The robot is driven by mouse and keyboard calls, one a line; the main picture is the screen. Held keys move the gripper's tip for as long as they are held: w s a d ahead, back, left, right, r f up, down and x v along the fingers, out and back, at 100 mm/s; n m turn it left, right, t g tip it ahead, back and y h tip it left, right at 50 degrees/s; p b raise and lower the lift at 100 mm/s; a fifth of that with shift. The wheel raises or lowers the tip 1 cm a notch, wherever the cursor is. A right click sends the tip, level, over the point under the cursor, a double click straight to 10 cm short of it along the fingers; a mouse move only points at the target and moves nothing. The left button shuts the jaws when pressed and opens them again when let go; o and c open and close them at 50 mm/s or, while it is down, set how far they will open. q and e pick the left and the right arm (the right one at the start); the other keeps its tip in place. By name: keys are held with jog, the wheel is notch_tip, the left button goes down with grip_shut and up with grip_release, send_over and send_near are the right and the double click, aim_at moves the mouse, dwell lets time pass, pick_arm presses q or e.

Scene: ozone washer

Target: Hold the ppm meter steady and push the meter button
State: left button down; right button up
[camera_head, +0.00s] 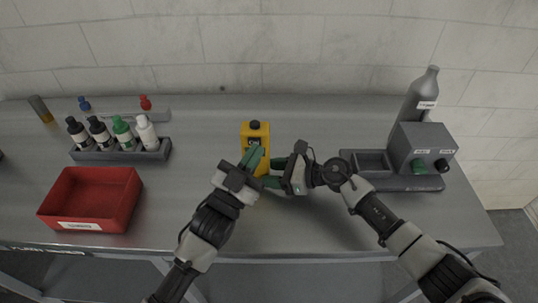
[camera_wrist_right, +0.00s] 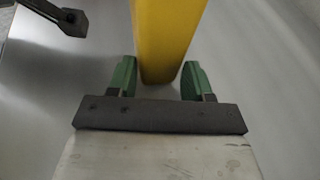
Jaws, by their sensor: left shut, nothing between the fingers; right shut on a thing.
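The yellow ppm meter (camera_head: 255,131) stands upright on the table at the middle, with a dark round cap on top. My left gripper (camera_head: 256,155) is shut and empty, its green fingers over the front face of the meter. The meter button is hidden, probably behind these fingers. My right gripper (camera_head: 273,172) comes from the right and is shut on the lower part of the meter. In the right wrist view the meter (camera_wrist_right: 165,40) rises between the two green fingers of my right gripper (camera_wrist_right: 160,80).
A red bin (camera_head: 125,205) stands at the left front. Behind it a rack (camera_head: 120,157) holds several bottles. At the right are a grey machine (camera_head: 412,143) with knobs and a grey cylinder (camera_head: 420,95). The table between bin and meter is clear.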

pick_arm(q)
jog(key=shift+w, duration=0.4)
jog(key=shift+w, duration=0.15)
jog(key=shift+s, duration=0.2)
dwell(0.3)
jog(key=shift+s, duration=0.45)
jog(key=s, duration=0.6)
jog(key=shift+d, duration=0.2)
